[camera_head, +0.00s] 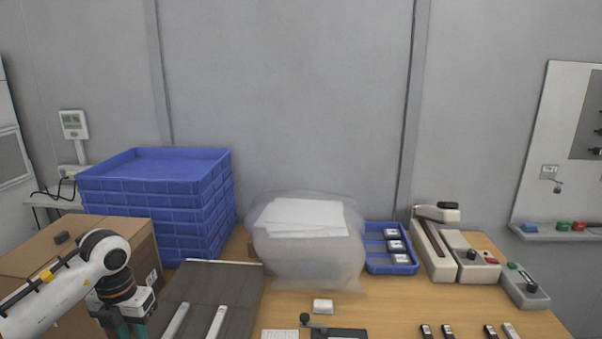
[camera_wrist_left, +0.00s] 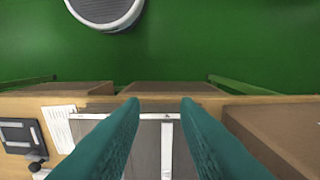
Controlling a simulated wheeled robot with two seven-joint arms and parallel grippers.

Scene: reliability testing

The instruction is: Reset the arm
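My left arm (camera_head: 62,290) comes in from the lower left of the head view and is bent downward at the wrist. My left gripper (camera_head: 131,331) has teal fingers, partly cut off by the bottom edge of the picture. In the left wrist view the two fingers of the gripper (camera_wrist_left: 160,103) stand apart with nothing between them, above the front part of the table. My right arm and gripper are in neither view.
A cardboard box (camera_head: 137,232) stands beside my left arm, with stacked blue crates (camera_head: 160,187) behind. A dark board (camera_head: 225,287) lies right of the gripper. A plastic-wrapped bundle (camera_head: 305,260), a blue tray (camera_head: 376,268) and a beige device (camera_head: 440,262) occupy the wooden table (camera_head: 390,310).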

